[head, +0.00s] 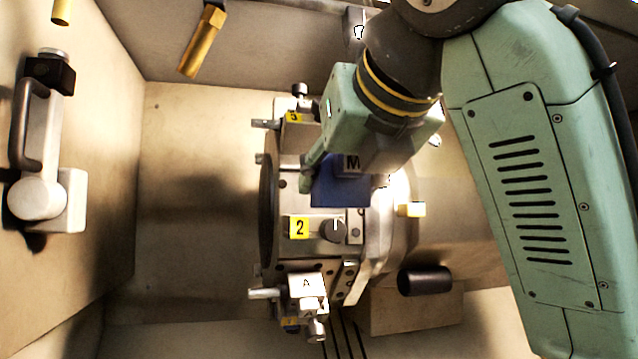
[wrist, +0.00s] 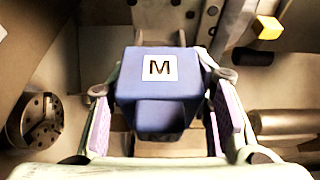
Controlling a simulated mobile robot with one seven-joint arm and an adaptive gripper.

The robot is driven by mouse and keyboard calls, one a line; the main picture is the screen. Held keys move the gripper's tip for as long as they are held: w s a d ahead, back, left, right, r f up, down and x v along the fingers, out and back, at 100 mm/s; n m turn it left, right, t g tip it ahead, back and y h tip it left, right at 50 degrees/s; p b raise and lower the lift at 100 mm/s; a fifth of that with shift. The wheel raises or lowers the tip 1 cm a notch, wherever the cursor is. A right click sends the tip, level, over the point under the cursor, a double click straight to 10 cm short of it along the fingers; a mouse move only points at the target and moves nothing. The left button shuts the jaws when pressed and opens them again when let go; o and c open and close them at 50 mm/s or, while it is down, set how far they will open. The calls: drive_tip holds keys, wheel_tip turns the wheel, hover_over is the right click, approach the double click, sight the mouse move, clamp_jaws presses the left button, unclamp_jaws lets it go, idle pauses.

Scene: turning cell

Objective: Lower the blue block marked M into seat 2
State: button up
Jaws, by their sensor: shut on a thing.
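The blue block marked M (head: 341,191) is between the fingers of my gripper (head: 338,178), which is shut on it. In the wrist view the block (wrist: 155,105) has its white M label toward the camera, with one finger of my gripper (wrist: 163,115) on each side. Seat 2, with its yellow tag (head: 299,228), is on the turret's near face, just below the block in the head view. The block overlaps the upper part of the seat area there. I cannot tell whether block and seat touch. The block hides what lies behind it in the wrist view.
A metal block marked A (head: 306,284) sits on the turret below seat 2. A yellow tag 3 (head: 293,117) marks the position above. A dark cylinder (head: 425,280) is at lower right. A handle (head: 30,125) is on the left wall. A round chuck (wrist: 42,120) shows at left in the wrist view.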

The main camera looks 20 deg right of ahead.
drive_tip(key=shift+w+r, duration=0.1)
drive_tip(key=shift+w, duration=0.55)
